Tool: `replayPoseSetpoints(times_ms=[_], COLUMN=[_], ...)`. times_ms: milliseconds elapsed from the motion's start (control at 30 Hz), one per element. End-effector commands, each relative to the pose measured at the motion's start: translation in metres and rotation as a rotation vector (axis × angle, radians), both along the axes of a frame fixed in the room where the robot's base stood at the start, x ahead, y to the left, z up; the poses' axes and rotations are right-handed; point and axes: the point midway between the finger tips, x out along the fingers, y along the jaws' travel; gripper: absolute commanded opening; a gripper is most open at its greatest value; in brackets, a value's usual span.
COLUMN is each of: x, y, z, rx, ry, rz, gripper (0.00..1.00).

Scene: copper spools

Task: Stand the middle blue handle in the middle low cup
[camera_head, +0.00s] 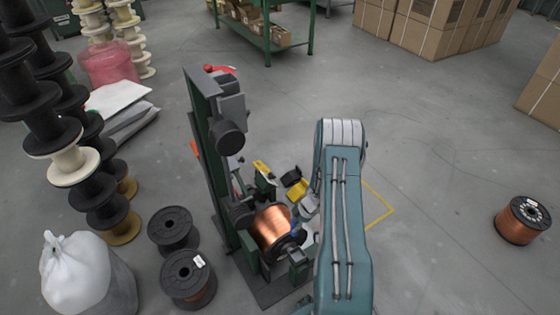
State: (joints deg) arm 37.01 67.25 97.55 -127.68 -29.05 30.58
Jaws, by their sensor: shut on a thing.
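My gripper (297,222) is small and mostly hidden behind my own teal arm, beside the copper spool on the green machine. A small patch of blue at its tip looks like the blue handle; its full shape and tilt cannot be made out. The gripper is shut on it. The low cups cannot be picked out, and neither can any other blue handles; the arm covers the floor and machine parts to the right of the spool.
The green machine (202,115) stands upright just left of my arm, holding a copper spool (270,228). Black spools (186,275) and a white sack (75,270) stand at the left. Another copper spool (522,220) lies far right. The floor right of my arm is mostly clear.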

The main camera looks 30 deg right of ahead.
Motion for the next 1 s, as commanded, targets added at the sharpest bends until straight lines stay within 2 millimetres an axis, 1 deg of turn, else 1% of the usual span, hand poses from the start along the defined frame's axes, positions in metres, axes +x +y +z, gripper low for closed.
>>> replayPoseSetpoints(times_ms=[1000], x=[-0.003], y=[-0.009], z=[-0.06], rx=[0.0], ry=[0.0], rz=[-0.001], gripper=[0.0])
